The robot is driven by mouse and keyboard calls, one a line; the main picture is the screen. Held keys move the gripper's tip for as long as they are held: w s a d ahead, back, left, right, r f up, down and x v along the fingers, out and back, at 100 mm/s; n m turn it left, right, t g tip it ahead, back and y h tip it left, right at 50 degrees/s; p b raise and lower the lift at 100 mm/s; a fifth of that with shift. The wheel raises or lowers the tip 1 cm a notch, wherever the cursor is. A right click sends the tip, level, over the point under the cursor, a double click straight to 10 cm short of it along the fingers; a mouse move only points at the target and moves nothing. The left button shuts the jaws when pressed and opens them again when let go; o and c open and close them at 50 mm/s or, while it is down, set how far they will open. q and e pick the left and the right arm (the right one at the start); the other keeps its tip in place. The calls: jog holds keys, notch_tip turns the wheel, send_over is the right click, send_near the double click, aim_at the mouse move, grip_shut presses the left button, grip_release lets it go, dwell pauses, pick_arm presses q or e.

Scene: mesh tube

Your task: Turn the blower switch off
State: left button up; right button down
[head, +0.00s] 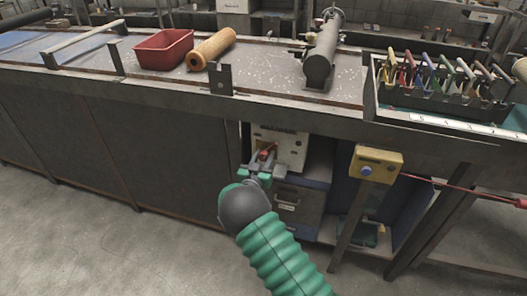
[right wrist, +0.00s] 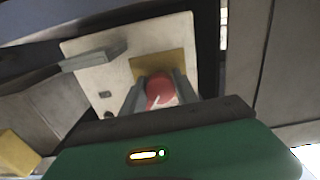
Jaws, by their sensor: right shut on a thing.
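The blower switch is a red rotary knob (right wrist: 159,89) with a white pointer mark, on a yellow plate (right wrist: 174,63) fixed to a pale switch panel (head: 285,147) under the workbench. My right gripper (head: 264,157) reaches in to the panel from below. Its two fingers (right wrist: 158,95) are shut on the red knob, one on each side, as the right wrist view shows. In the head view a bit of the red knob (head: 265,154) shows between the fingers. The white mark points down and slightly left in the right wrist view. My left gripper is not in view.
The workbench (head: 270,84) overhangs the panel. A yellow box with a blue button (head: 376,164) stands on a post to the right. Grey drawers (head: 297,205) sit below the panel. A red bin (head: 164,49), a tan roll (head: 211,48) and a metal cylinder (head: 320,62) lie on top.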

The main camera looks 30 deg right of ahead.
jog(key=n+p, duration=0.2)
jog(key=n, duration=0.1)
jog(key=shift+r+n, duration=0.15)
jog(key=shift+n, duration=0.25)
jog(key=shift+n+p, duration=0.75)
jog(key=shift+n, duration=1.05)
jog(key=c, duration=0.9)
grip_release()
jog(key=shift+f, duration=0.2)
jog(key=shift+c, duration=0.2)
jog(key=shift+r, duration=0.1)
jog(key=shift+s+a, duration=0.2)
jog(key=shift+a, duration=0.1)
jog(key=p+v, duration=0.3)
jog(key=v, duration=1.3)
